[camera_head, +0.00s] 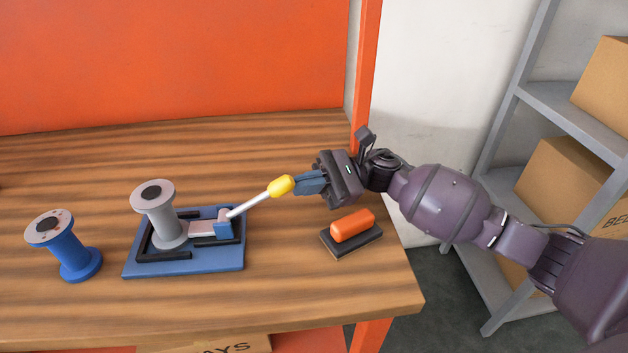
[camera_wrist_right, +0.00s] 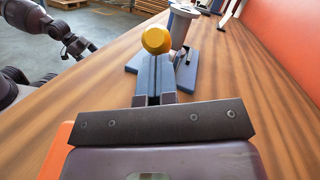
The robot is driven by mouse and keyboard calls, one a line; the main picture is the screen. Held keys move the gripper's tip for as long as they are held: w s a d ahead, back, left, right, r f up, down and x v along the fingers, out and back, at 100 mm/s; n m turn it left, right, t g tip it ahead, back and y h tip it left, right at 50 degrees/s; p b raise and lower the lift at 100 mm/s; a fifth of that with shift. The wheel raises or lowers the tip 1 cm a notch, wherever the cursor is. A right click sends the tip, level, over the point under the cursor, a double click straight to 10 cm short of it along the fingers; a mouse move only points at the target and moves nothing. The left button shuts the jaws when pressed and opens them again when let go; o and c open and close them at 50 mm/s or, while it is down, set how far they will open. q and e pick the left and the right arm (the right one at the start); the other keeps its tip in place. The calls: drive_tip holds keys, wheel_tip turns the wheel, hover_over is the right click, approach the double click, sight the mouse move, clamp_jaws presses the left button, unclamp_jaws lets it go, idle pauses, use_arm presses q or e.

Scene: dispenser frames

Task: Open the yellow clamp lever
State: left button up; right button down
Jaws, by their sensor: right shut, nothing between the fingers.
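The yellow clamp lever (camera_head: 281,186) has a yellow knob on a white rod that slants up to the right from the blue clamp base (camera_head: 185,266). A grey spool (camera_head: 153,195) stands upright on the base. My right gripper (camera_head: 297,184) is shut and empty, its blue fingertips at the right side of the yellow knob. In the right wrist view the yellow knob (camera_wrist_right: 156,40) is just past the tips of the closed fingers (camera_wrist_right: 155,68). I cannot tell whether they touch.
A blue spool (camera_head: 75,259) stands at the left of the wooden table (camera_head: 290,312). An orange block on a dark pad (camera_head: 352,225) lies near the right edge. An orange panel (camera_head: 180,60) rises behind, and a grey shelf with boxes (camera_head: 565,175) stands at the right.

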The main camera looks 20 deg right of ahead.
use_arm(q)
drive_tip(key=shift+w+r, duration=0.1)
drive_tip(key=shift+r, duration=0.05)
wheel_tip(320, 180, up, 6)
drive_tip(key=t+p, duration=0.1)
drive_tip(key=p, duration=0.6)
use_arm(e)
drive_tip(key=w+a+r+m+h, duration=0.3)
drive_tip(key=a+r+h, duration=0.7)
drive_tip(key=a+h, duration=0.1)
drive_tip(key=shift+w+a+g, duration=0.25)
drive_tip(key=shift+a+g, duration=0.05)
drive_tip(key=shift+a, duration=0.1)
use_arm(q)
drive_tip(key=shift+w+r, duration=0.1)
drive_tip(key=shift+w, duration=0.15)
use_arm(e)
drive_tip(key=shift+r, duration=0.1)
drive_tip(key=shift+r, duration=0.15)
